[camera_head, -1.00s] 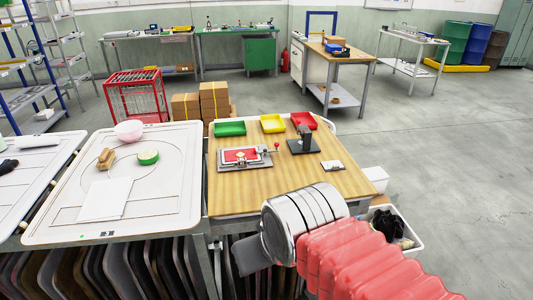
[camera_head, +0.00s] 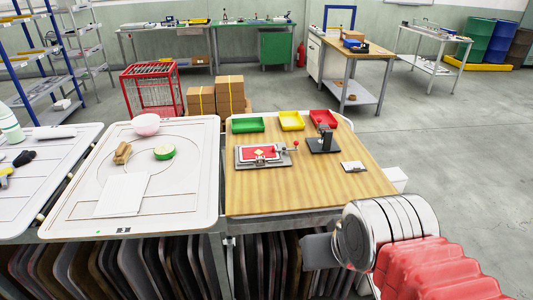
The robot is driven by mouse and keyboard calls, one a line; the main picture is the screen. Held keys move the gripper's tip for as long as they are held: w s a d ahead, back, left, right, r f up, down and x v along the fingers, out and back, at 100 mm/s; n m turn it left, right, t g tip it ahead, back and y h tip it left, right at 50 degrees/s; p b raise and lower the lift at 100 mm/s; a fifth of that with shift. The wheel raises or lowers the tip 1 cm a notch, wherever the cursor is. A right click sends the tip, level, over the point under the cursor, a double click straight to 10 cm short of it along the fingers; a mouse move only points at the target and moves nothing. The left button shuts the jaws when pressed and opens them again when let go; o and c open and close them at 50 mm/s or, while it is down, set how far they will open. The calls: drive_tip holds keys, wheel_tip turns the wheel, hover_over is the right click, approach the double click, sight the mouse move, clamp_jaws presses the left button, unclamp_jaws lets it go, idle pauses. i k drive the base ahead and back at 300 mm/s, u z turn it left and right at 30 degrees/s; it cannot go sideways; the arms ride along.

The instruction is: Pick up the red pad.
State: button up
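The red pad (camera_head: 259,152) lies flat in a grey metal fixture (camera_head: 243,165) on the wooden table top. A small paler mark shows in the middle of the pad. The fixture has a lever with a red knob at its right side. My arm enters at the lower right, with red bellows and a silver cylinder. A grey part at its end, seemingly my gripper (camera_head: 318,248), is below and to the right of the fixture, well apart from the pad. Its fingers cannot be made out.
Green (camera_head: 248,125), yellow (camera_head: 291,121) and red (camera_head: 324,119) trays stand along the table's back edge. A dark upright device (camera_head: 323,140) stands right of the fixture, with a small white-topped block (camera_head: 354,166) nearer. The wooden table's front area (camera_head: 290,195) is clear. A white table (camera_head: 185,195) adjoins on the left.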

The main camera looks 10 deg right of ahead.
sight(269, 152)
drive_tip(key=u, duration=0.05)
drive_tip(key=i, duration=1)
drive_tip(key=z, duration=0.05)
